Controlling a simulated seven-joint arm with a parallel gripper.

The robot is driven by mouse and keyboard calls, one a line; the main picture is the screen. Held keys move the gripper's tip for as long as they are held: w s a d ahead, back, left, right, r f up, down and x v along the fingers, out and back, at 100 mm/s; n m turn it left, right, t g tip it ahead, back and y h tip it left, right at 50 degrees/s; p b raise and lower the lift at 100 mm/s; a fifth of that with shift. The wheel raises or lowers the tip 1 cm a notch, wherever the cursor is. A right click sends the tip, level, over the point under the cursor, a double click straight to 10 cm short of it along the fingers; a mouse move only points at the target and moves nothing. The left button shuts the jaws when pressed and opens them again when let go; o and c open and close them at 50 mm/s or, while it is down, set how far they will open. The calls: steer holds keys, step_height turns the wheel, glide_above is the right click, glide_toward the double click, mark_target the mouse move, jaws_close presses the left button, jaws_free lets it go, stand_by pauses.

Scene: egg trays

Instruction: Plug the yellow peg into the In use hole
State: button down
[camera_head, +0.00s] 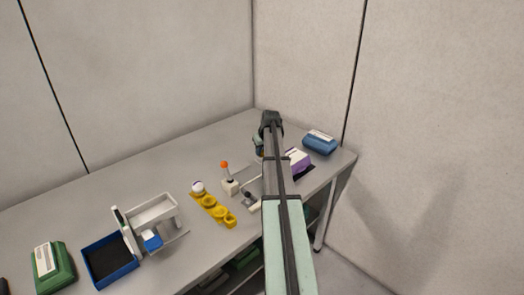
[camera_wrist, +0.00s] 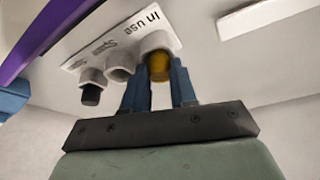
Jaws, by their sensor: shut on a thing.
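In the wrist view my gripper (camera_wrist: 158,88) has its two blue fingers closed around the yellow peg (camera_wrist: 159,68). The peg's far end lines up with the mouth of the white In use holder (camera_wrist: 157,43) and overlaps it. I cannot tell how deep it sits in the hole. The white label plate (camera_wrist: 105,45) reads "In use" at the right, with two "Spare" positions to its left. A dark peg (camera_wrist: 91,94) sits at the leftmost holder. The middle holder (camera_wrist: 119,72) looks empty. In the head view my arm hides the peg and the holders.
On the grey table (camera_head: 180,180) stand a yellow egg tray (camera_head: 211,208) with a white ball-like item, an orange-topped joystick (camera_head: 225,172), a white stand (camera_head: 155,207), a blue tray (camera_head: 108,283), a green box (camera_head: 55,275), a purple-white box (camera_head: 299,160) and a blue box (camera_head: 319,145).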

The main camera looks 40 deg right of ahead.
steer(key=c, duration=0.8)
jaws_free()
steer(key=shift+r, duration=0.1)
steer(key=v, duration=1.3)
steer(key=shift+a+r, duration=0.15)
steer(key=shift+r, duration=0.1)
steer(key=shift+r, duration=1.8)
stand_by(3.3)
